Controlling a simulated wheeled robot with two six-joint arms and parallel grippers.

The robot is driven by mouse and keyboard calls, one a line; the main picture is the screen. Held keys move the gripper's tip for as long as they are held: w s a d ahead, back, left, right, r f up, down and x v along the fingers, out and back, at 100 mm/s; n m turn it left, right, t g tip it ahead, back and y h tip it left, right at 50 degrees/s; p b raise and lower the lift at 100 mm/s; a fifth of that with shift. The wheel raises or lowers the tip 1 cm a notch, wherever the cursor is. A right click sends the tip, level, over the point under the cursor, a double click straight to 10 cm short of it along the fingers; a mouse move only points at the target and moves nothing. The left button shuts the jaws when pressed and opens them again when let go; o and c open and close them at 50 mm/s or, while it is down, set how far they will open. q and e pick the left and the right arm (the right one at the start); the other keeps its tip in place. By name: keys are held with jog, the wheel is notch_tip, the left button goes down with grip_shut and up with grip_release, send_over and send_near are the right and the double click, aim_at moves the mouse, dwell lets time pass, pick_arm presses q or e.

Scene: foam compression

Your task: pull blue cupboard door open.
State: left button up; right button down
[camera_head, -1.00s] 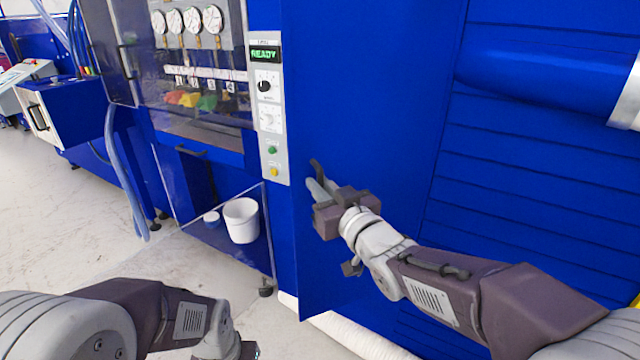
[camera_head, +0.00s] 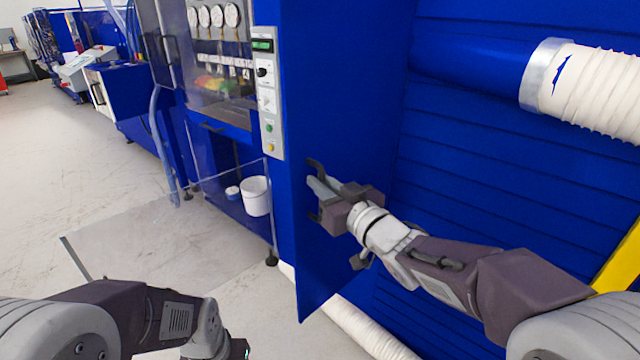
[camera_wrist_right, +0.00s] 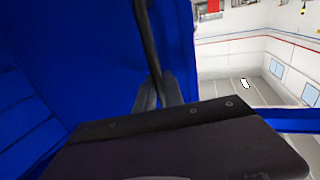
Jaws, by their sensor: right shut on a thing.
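The blue cupboard door (camera_head: 345,90) is a tall flat panel in the middle of the head view, at an angle to the ribbed blue wall on its right. Its dark bar handle (camera_head: 316,167) is near the panel's left edge and shows as a dark bar (camera_wrist_right: 147,40) in the right wrist view. My right gripper (camera_head: 323,188) is shut on the handle, its fingers around the bar; they also show in the right wrist view (camera_wrist_right: 158,92). The gripper body partly hides the handle. My left arm is low at the left; its fingers are out of the picture.
A control panel (camera_head: 267,95) and a cabinet with gauges (camera_head: 213,16) stand just left of the door. A white bucket (camera_head: 256,196) is below them. A white hose (camera_head: 365,330) lies by the door's bottom. The floor (camera_head: 100,170) at left is open.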

jog(key=shift+r, duration=0.1)
dwell(0.3)
jog(key=c, duration=1.7)
grip_release()
jog(key=shift+c, duration=0.2)
jog(key=p+v, duration=0.1)
jog(key=v, duration=0.8)
